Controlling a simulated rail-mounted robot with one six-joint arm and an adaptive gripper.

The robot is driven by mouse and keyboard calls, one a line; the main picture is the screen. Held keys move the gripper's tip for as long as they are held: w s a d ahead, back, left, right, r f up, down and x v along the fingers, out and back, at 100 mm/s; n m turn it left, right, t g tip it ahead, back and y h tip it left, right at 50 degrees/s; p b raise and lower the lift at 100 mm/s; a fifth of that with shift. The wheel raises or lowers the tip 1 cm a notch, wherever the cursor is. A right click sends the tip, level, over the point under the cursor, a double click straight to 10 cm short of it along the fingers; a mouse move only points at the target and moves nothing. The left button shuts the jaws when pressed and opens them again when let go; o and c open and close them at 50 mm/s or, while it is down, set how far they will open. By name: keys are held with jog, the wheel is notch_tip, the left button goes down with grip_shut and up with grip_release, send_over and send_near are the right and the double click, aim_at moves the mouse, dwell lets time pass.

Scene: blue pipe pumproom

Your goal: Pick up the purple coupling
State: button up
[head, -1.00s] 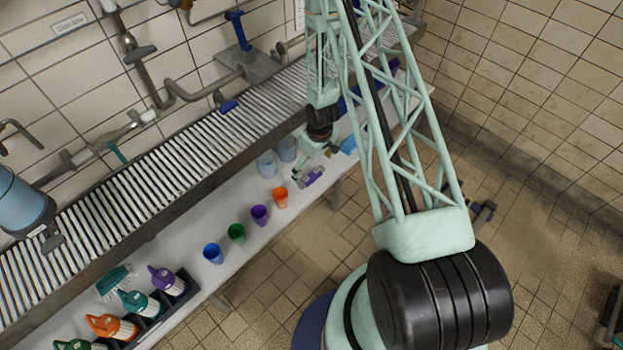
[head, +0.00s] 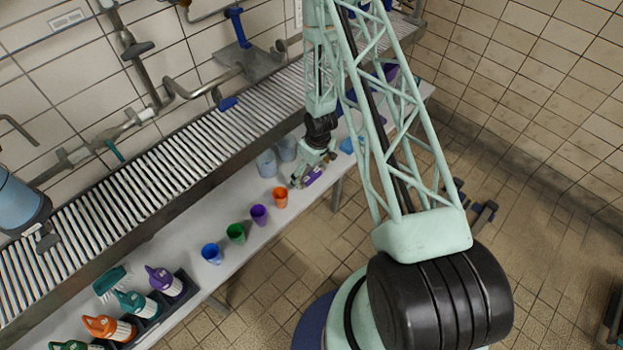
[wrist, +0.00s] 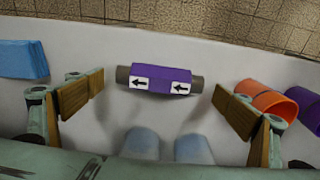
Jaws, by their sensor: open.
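The purple coupling (wrist: 160,78) is a short purple sleeve on a grey pipe piece, with two black arrows on white labels. It lies on the white shelf (wrist: 200,40) in the wrist view, between and ahead of my open fingers. In the head view the coupling (head: 313,175) shows partly beside my gripper (head: 312,172). In the wrist view my gripper (wrist: 158,103) is open, with one brown-padded finger on each side of the coupling, apart from it. I cannot tell the exact height of the fingers above the shelf.
An orange cup (wrist: 262,100) and a purple cup (wrist: 305,108) are close to the right finger. A blue cloth-like item (wrist: 22,58) lies left. Two pale blue cups (wrist: 142,143) stand near the gripper's base. The shelf's edge lies just beyond the coupling.

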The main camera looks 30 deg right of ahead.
jog(key=shift+f, duration=0.55)
jog(key=c, duration=1.1)
